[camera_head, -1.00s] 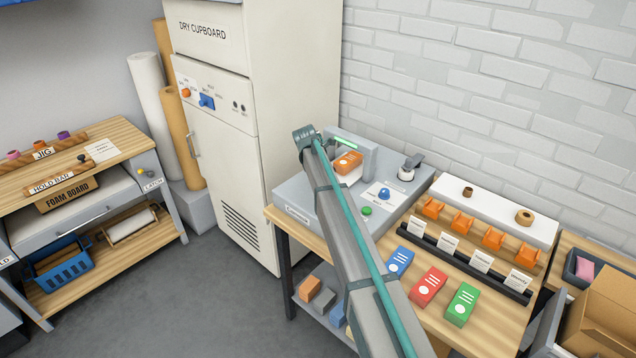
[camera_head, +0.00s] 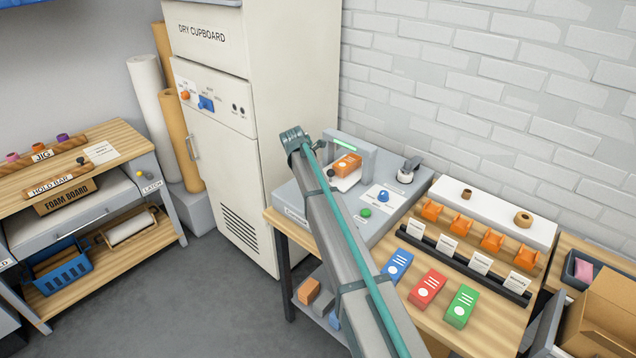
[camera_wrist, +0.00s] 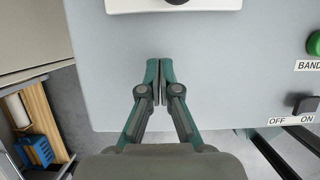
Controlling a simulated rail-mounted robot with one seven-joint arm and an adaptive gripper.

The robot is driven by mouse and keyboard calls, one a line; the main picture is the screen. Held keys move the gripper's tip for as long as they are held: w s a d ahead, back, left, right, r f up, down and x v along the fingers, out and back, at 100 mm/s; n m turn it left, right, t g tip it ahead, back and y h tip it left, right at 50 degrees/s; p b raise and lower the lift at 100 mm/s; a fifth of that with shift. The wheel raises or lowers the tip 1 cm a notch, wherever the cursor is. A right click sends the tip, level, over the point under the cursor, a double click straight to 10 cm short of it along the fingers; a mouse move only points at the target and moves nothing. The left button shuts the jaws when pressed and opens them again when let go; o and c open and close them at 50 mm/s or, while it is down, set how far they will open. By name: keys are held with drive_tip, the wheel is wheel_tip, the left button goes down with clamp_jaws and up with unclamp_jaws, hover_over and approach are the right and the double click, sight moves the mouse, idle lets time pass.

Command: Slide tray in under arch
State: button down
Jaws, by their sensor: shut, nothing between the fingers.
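The white tray (camera_head: 346,183) lies on the grey machine's top (camera_head: 385,214), bearing an orange box (camera_head: 347,165) and a dark knob (camera_head: 332,173) on its near part. The tray and box are at the grey arch (camera_head: 368,163); how far under it they reach is hard to tell. In the wrist view the tray's near edge (camera_wrist: 215,6) and part of the knob (camera_wrist: 176,1) show at the top. My gripper (camera_wrist: 160,84) is shut and empty over the grey top, apart from the tray. In the head view my arm hides it.
A blue knob (camera_head: 383,196) and a green button (camera_head: 365,212) are right of the tray. A switch (camera_wrist: 305,104) shows in the wrist view. Blue, red and green boxes (camera_head: 428,288) lie on the bench. The dry cupboard (camera_head: 225,150) stands close on the left.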

drive_tip(key=b+v, duration=0.1)
drive_tip(key=v, duration=0.6)
drive_tip(key=shift+r+b, duration=0.3)
drive_tip(key=shift+b, duration=0.1)
drive_tip(key=shift+s+a, duration=0.1)
drive_tip(key=shift+s, duration=0.1)
